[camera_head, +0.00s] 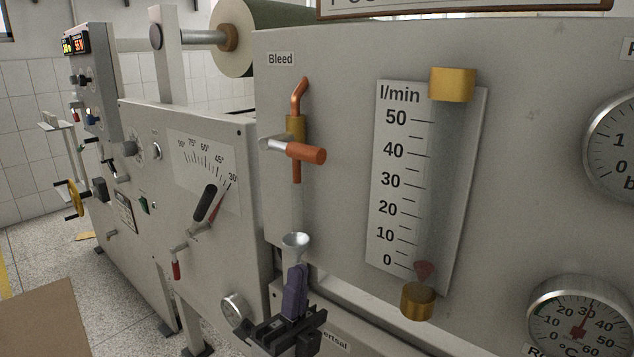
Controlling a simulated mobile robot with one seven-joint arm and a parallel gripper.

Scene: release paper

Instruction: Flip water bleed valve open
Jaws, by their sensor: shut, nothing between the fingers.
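The water bleed valve (295,126) is under the "Bleed" label on the grey panel, with a brass body and a copper pipe bent at the top and running straight down. Its orange-red handle (306,152) sticks out sideways, across the pipe, toward the lower right. A silver lever part joins it on the left. My gripper (297,270) is below the valve at the bottom centre. Its dark purple-grey fingers point up and are shut together with nothing held. It is apart from the handle, and its fingertips appear just below a small metal funnel.
The funnel (295,241) is under the bleed pipe. A flow meter (408,180) with brass fittings is right of the valve. Pressure and temperature gauges (578,322) are at the far right. An angle-scale panel (205,175) is left. Space directly around the handle looks clear.

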